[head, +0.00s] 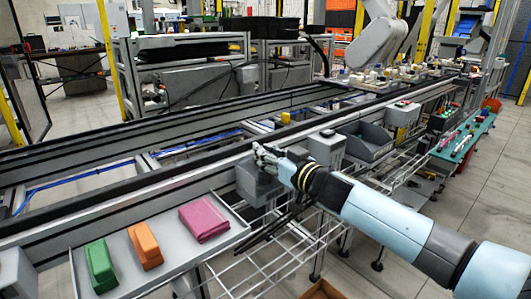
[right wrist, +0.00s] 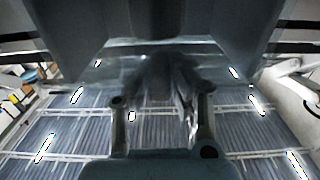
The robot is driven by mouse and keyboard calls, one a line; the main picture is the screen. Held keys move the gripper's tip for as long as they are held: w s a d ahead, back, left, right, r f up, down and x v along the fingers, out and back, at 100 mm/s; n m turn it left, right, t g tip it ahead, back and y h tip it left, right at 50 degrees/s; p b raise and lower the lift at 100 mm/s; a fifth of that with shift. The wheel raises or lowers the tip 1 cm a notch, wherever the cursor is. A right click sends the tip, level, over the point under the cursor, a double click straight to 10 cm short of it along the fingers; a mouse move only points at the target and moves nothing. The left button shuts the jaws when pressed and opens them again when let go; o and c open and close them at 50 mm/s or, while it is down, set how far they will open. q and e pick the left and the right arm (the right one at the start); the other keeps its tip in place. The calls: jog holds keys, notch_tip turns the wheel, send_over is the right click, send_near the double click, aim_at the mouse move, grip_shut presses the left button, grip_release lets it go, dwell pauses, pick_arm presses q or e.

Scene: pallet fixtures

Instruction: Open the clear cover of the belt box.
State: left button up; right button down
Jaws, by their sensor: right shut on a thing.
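The belt box (head: 250,187) is a small grey box on the near side of the conveyor rail. My right gripper (head: 266,155) reaches in from the right and is at the top of this box. It is shut on what looks like the clear cover's edge. The cover is hard to make out, and the fingers hide part of it. In the right wrist view my right gripper (right wrist: 160,98) is blurred, with its fingers close together against a pale, see-through surface. How far the cover stands open cannot be told. My left gripper is not in view.
A grey tray (head: 172,241) at the front left holds a green block (head: 100,266), an orange block (head: 145,245) and a pink packet (head: 204,219). Another grey box (head: 327,148) and an open grey bin (head: 368,153) stand further right. A wire rack (head: 270,262) lies below my right arm.

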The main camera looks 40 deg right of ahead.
jog(key=shift+d, duration=0.25)
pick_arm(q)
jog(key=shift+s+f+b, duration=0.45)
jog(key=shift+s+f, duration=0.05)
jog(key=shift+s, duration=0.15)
pick_arm(e)
jog(key=d, duration=1.1)
jog(key=shift+w+d, duration=0.2)
jog(key=shift+w, duration=0.25)
jog(key=c, duration=1.2)
grip_release()
jog(key=shift+c, duration=0.2)
jog(key=s, duration=1.2)
jog(key=shift+d, duration=0.45)
